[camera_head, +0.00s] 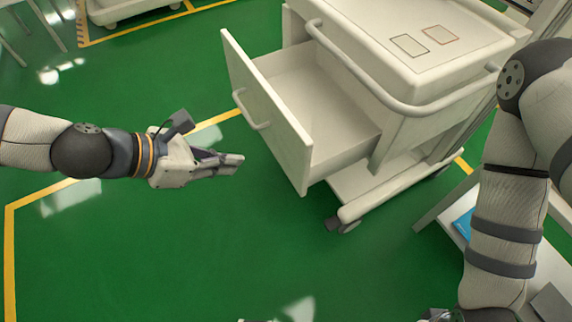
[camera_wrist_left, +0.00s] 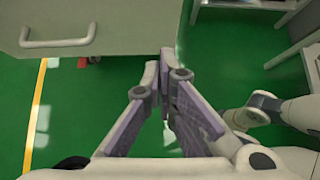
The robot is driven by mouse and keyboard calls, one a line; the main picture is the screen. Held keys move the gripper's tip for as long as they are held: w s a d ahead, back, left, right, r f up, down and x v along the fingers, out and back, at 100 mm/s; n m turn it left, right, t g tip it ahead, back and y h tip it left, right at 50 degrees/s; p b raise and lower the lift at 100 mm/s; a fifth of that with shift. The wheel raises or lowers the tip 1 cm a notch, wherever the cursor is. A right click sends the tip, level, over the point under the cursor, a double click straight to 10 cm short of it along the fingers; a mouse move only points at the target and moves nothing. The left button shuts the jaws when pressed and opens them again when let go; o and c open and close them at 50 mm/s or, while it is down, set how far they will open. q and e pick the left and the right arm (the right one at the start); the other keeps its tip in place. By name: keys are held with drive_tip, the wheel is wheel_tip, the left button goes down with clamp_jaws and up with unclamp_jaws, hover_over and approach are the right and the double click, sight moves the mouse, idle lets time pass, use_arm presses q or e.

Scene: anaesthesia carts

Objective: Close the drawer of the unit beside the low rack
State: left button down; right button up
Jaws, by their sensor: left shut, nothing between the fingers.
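The white unit (camera_head: 460,35) is a wheeled cart with a rail handle. Its drawer (camera_head: 262,105) is pulled far out to the left and looks empty inside. The drawer's bar handle (camera_head: 252,112) is on the front panel. My left gripper (camera_head: 240,161) is shut and empty, a little left of the drawer front and apart from it in the picture. In the left wrist view, the drawer front (camera_wrist_left: 105,20) and its handle (camera_wrist_left: 60,42) are at upper left, beyond the shut fingers (camera_wrist_left: 165,62). Only a sliver near my right gripper shows at the bottom edge.
A low grey rack (camera_head: 432,212) with a blue item (camera_head: 464,223) stands right of the unit, partly hidden by my right arm. Green floor (camera_head: 150,250) with yellow lines is clear at left and in front. Another white cart (camera_head: 125,8) is at the far left.

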use_arm(q)
drive_tip(key=x, duration=0.4)
drive_tip(key=d+r+b+x, duration=0.1)
drive_tip(key=x, duration=0.3)
drive_tip(key=b+x, duration=0.1)
drive_tip(key=x, duration=0.3)
drive_tip(key=shift+w+d, duration=0.4)
drive_tip(key=shift+w, duration=0.1)
use_arm(e)
drive_tip(key=shift+g, duration=0.7)
drive_tip(key=s+f, duration=0.2)
drive_tip(key=f, duration=0.1)
drive_tip(key=shift+s+d+f, duration=0.1)
drive_tip(key=shift+s+f, duration=0.05)
drive_tip(key=shift+s, duration=0.25)
